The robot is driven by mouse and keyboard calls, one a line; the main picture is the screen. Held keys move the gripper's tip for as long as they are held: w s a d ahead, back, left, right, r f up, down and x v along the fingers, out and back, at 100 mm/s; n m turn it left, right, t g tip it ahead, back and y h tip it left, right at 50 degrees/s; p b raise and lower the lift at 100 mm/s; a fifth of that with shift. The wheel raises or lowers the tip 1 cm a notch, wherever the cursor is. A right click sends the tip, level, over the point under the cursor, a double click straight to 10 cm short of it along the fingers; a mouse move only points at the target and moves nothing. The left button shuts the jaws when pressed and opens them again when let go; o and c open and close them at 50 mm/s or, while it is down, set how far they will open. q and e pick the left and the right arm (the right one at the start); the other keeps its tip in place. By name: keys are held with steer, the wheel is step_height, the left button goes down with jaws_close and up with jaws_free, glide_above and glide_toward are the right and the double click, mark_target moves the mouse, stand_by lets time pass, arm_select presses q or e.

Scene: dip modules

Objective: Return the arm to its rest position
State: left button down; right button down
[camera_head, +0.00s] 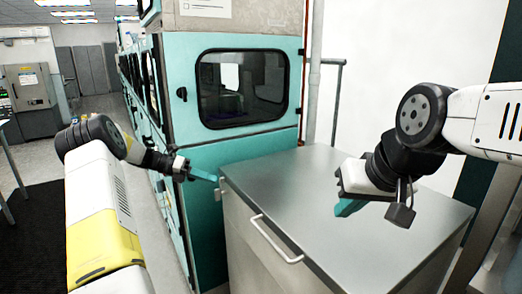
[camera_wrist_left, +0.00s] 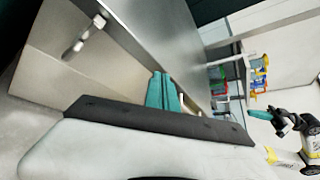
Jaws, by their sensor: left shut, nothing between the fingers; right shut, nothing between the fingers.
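My left gripper (camera_head: 203,175) is at the left end of the metal-topped cabinet, close to its corner, with teal fingers shut and empty. In the left wrist view its fingers (camera_wrist_left: 163,92) are pressed together with nothing between them, and the cabinet side lies behind them. My right gripper (camera_head: 350,206) hangs above the right part of the cabinet top, shut and empty, fingers pointing down. Its teal fingers also show in the left wrist view (camera_wrist_left: 261,115). Whether the left fingers touch the cabinet edge is not clear.
The cabinet (camera_head: 300,185) has a bare grey top and a white handle (camera_head: 277,240) on its front. A teal machine (camera_head: 240,150) with a dark window stands behind it. Open floor (camera_head: 105,112) lies at the far left. Colored items (camera_wrist_left: 258,75) appear in the left wrist view.

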arm_select(q)
steer(key=s+d+r+m+y, duration=0.4)
steer(key=s+r+m, duration=0.3)
steer(key=s, duration=0.1)
steer(key=s+d+r+m+y, duration=0.3)
steer(key=s+d+r+m, duration=0.1)
steer(key=s+r+m, duration=0.25)
steer(key=s+r+m+t+y, duration=0.1)
steer(key=s+m+t+y, duration=0.3)
steer(key=s+m, duration=1.2)
steer(key=shift+s+a+t, duration=0.2)
steer(key=shift+s+t, duration=0.1)
steer(key=shift+s, duration=2.7)
steer(key=shift+m, duration=0.25)
